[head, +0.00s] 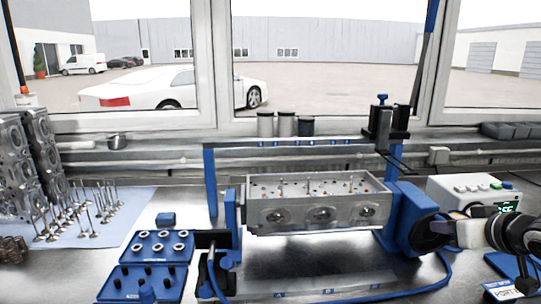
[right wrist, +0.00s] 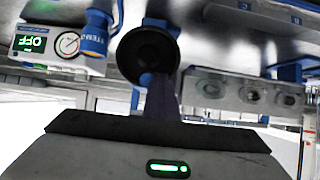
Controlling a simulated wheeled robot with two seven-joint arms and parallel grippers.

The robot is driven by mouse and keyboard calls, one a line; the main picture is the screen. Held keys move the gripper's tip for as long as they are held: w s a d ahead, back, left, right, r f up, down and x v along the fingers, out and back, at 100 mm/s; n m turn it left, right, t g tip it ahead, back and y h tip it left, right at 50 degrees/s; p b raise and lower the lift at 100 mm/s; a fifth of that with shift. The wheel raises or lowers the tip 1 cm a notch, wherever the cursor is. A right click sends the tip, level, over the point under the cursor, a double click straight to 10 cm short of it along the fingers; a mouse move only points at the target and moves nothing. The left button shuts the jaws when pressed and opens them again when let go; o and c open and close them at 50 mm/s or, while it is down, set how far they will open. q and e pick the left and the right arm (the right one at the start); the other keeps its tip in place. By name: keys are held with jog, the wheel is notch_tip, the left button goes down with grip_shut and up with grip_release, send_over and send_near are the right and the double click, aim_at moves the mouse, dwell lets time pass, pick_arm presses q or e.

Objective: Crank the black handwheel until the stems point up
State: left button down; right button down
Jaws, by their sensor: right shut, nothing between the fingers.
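The black handwheel (head: 430,233) is on the right end of the blue stand (head: 402,205); it also shows in the right wrist view (right wrist: 146,54). The grey cylinder head (head: 318,216) is held in the stand, round ports toward me. A few thin stems (head: 281,186) stand roughly upright from its top face. My right gripper (head: 456,217) is at the handwheel's right side, shut with nothing between its fingers. In the right wrist view its dark finger (right wrist: 180,95) reaches close to the wheel's rim; I cannot tell whether they touch. My left gripper is out of view.
A white tester (head: 470,188) with a green display stands behind my right gripper. A blue hose (head: 428,288) lies in front of the stand. Blue trays (head: 142,284) and loose valves (head: 88,210) are at the left.

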jog(key=shift+d, duration=0.15)
jog(key=v, duration=0.8)
jog(key=shift+d+r, duration=0.2)
dwell(0.3)
